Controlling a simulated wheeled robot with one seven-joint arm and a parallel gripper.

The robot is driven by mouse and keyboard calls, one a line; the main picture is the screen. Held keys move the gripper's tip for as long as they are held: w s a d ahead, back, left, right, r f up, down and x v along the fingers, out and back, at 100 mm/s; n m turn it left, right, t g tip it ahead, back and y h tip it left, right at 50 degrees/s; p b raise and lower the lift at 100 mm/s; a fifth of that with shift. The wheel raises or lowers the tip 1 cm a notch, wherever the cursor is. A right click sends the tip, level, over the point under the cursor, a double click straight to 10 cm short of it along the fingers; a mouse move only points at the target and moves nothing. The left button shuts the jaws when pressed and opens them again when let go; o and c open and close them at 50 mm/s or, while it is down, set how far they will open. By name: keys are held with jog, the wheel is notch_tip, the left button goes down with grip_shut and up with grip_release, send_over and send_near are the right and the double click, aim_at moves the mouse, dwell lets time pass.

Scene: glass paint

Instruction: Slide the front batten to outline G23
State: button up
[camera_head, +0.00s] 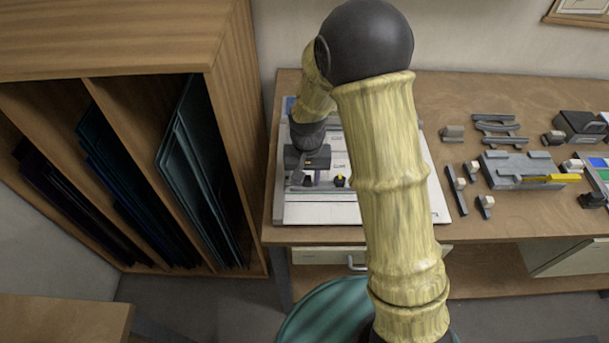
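The white board (306,211) lies flat on the left part of the workbench. Small printed labels show on it, but they are too small to read surely, so I cannot pick out outline G23. My gripper (309,181) hangs over the left half of the board, pointing down. A small dark piece with a yellow mark (340,181) sits just right of it. I cannot make out the front batten clearly; my gripper and arm cover part of the board. Whether the fingers are open, or touch anything, is too small to tell.
My arm crosses the board's right side. On the workbench (530,215) to the right are a grey block fixture (508,172), a yellow bar (551,179) and several small grey pieces. A wooden rack (150,130) with dark glass sheets stands left. The bench's front right is clear.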

grip_shut()
jog(key=shift+a, duration=0.1)
